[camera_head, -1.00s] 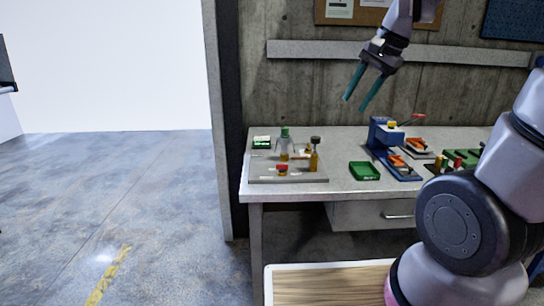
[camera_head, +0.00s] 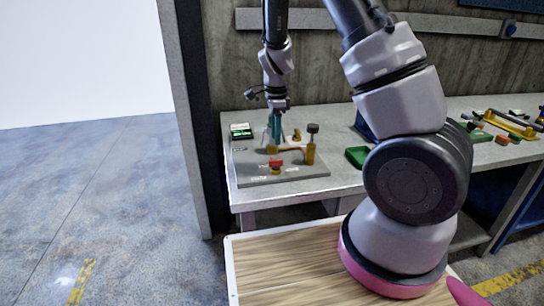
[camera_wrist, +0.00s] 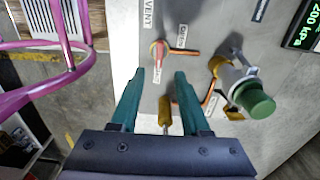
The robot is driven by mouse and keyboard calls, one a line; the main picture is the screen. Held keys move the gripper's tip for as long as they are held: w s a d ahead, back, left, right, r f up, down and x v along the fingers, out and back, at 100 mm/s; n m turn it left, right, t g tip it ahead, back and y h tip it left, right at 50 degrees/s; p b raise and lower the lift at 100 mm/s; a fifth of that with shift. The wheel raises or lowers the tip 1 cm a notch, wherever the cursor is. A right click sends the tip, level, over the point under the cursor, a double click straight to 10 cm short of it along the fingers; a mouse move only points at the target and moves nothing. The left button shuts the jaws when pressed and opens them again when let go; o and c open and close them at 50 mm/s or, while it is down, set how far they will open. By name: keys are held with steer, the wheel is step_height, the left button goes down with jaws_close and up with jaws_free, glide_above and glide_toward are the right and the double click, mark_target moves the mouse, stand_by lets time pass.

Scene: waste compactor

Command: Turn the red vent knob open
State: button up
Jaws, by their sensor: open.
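The red vent knob (camera_head: 276,164) sits on the front of a grey panel (camera_head: 250,180) on the bench. In the wrist view the knob (camera_wrist: 157,49) lies just beyond my fingertips, roughly in line with the gap between them. A VENT label and an OPEN label are beside it; another label below it is hard to read. My gripper (camera_head: 275,142) points down over the panel, behind the knob in the head view. In the wrist view its teal fingers (camera_wrist: 160,74) are apart, with nothing held between them.
A green-capped bottle-like part (camera_wrist: 254,98) stands right of the fingers. A yellow post (camera_head: 311,150) with a dark top rises at the panel's right. A green-lit display (camera_head: 240,131) stands behind left. A green tray (camera_head: 357,156) is to the right. Pink bars (camera_wrist: 50,45) cross the wrist view's left.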

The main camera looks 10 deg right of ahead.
mark_target(276, 160)
step_height(276, 160, down, 9)
steer(key=shift+f, duration=0.1)
stand_by(0.3)
jaws_close()
